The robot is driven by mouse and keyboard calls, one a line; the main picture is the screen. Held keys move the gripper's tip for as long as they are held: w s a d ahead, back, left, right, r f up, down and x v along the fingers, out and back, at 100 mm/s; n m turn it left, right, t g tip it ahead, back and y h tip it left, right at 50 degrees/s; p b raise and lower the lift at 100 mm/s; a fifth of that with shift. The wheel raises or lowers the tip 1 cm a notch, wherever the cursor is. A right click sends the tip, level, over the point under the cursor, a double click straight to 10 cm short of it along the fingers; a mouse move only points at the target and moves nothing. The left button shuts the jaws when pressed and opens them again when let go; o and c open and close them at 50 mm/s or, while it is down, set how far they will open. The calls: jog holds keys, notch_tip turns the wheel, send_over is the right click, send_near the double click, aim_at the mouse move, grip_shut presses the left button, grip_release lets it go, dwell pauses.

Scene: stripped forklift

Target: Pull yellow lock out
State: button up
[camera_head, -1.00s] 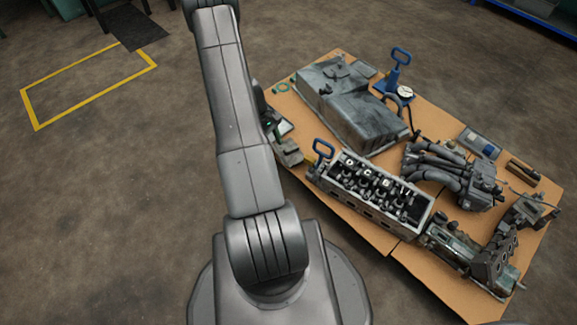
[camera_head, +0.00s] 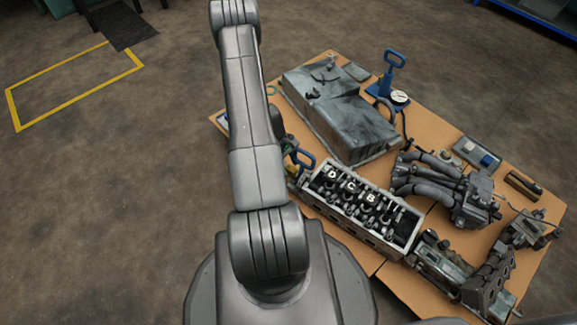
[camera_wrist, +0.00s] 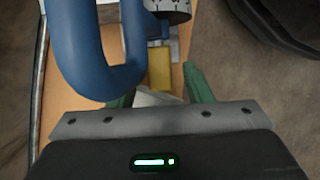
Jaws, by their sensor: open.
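The yellow lock (camera_wrist: 161,68) shows in the wrist view as a small yellow block near the upper middle. My gripper (camera_wrist: 157,88) is open, with green fingers on either side of the view below the lock. The lock appears between the finger lines, with no visible grip on it. A blue U-shaped handle (camera_wrist: 103,75) fills the upper left, close to the camera, and hides part of the left finger. In the head view, a small yellowish part (camera_head: 291,169) shows beside the blue handle (camera_head: 304,160).
An open engine block (camera_head: 360,215), a large grey cover (camera_head: 340,115), a manifold (camera_head: 440,185) and a blue-handled gauge tool (camera_head: 392,75) crowd the brown tabletop (camera_head: 405,285). Open floor lies left.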

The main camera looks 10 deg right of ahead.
jog(key=shift+f, duration=0.1)
grip_shut()
jog(key=shift+w+a, duration=0.6)
jog(key=shift+w, duration=0.05)
grip_release()
jog(key=p+v, duration=0.4)
jog(key=v, duration=1)
jog(key=shift+f, duration=0.1)
